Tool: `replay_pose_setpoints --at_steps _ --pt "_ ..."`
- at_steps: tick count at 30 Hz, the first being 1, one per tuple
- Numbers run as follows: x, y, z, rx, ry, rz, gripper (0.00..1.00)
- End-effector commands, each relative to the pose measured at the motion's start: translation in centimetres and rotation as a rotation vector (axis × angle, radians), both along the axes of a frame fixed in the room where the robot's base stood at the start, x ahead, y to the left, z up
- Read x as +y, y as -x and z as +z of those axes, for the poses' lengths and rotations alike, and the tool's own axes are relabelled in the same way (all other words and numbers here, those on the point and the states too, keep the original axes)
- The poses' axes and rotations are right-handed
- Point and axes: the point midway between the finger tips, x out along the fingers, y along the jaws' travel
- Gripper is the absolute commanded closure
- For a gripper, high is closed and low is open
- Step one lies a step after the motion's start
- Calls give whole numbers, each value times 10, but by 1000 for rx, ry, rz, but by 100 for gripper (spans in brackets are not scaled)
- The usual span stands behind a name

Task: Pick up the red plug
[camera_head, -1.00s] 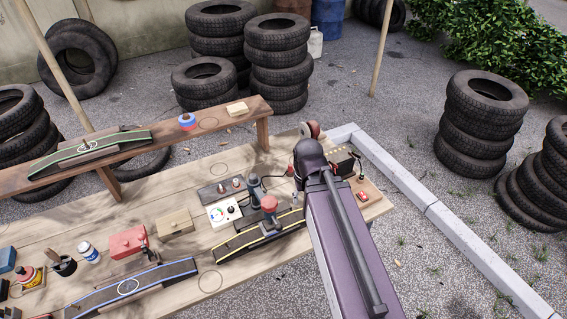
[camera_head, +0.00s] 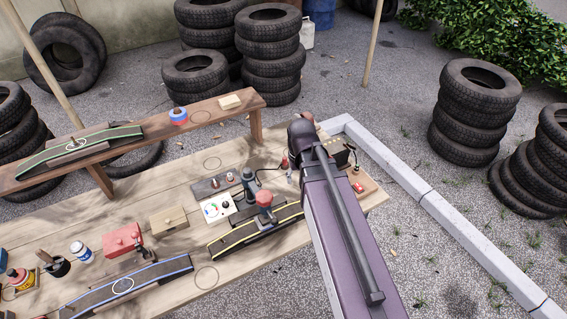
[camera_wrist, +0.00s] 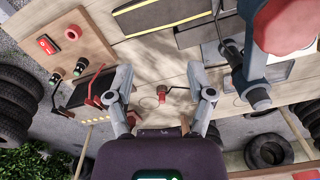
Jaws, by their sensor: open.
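The red plug (camera_wrist: 161,89) is a small red piece on a thin dark cable, on the wooden table. In the wrist view it shows in the gap between my fingers, not touching either. In the head view a small red piece that looks like it (camera_head: 284,161) stands just left of my arm, with a cable running left. My gripper (camera_wrist: 160,84) is open and empty, with one finger on each side of the plug in the picture. How high the fingertips are above the plug I cannot tell. In the head view my arm hides the gripper.
A red clamp-like handle (camera_wrist: 92,98) and a dark box (camera_wrist: 88,86) are beside my left finger. A red-topped upright tool (camera_head: 264,200) stands nearby, large in the wrist view's upper right. A board with a red switch (camera_wrist: 46,44) is at upper left. A raised shelf (camera_head: 150,131) runs behind.

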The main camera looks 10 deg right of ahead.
Motion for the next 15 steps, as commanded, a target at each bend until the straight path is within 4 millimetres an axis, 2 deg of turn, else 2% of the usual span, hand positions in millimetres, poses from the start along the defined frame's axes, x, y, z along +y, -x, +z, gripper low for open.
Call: replay_pose_setpoints --at_steps 1,5,12,15 --pt "0 -24 -4 0 0 2 31" --pt "-3 -74 -11 0 0 8 31" --pt "-5 -173 -24 0 -1 25 31" --pt "-5 -206 -28 0 -1 31 31"
